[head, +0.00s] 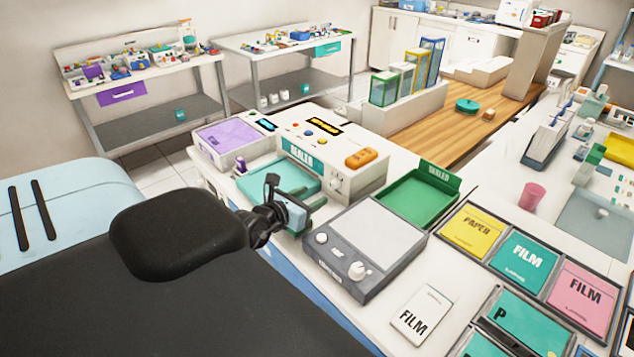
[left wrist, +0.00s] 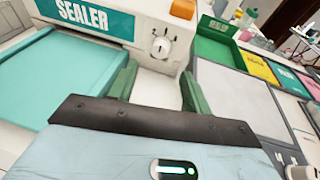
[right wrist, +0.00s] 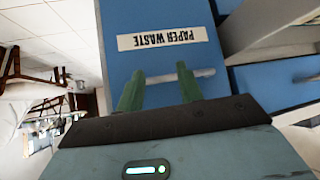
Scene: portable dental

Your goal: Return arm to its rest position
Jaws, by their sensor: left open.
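My left gripper (head: 312,208) is in the head view, over the counter between the teal tray (head: 262,180) and the grey device with knobs (head: 345,283). Its green fingers (left wrist: 156,92) are apart and empty in the left wrist view, in front of the white sealer (left wrist: 150,35) and its dial. My right gripper (right wrist: 158,85) is only in the right wrist view. Its green fingers are apart with nothing held, in front of a blue drawer labelled PAPER WASTE (right wrist: 162,40). The drawer's pale handle (right wrist: 172,75) shows behind the fingers; I cannot tell if they touch it.
The sealer (head: 325,170) stands behind my left gripper, with a green tray (head: 418,198) to its right. Film and paper packs (head: 470,232) fill the right counter. A loose white film pack (head: 422,312) lies in front. Two side tables (head: 150,72) stand at the back left.

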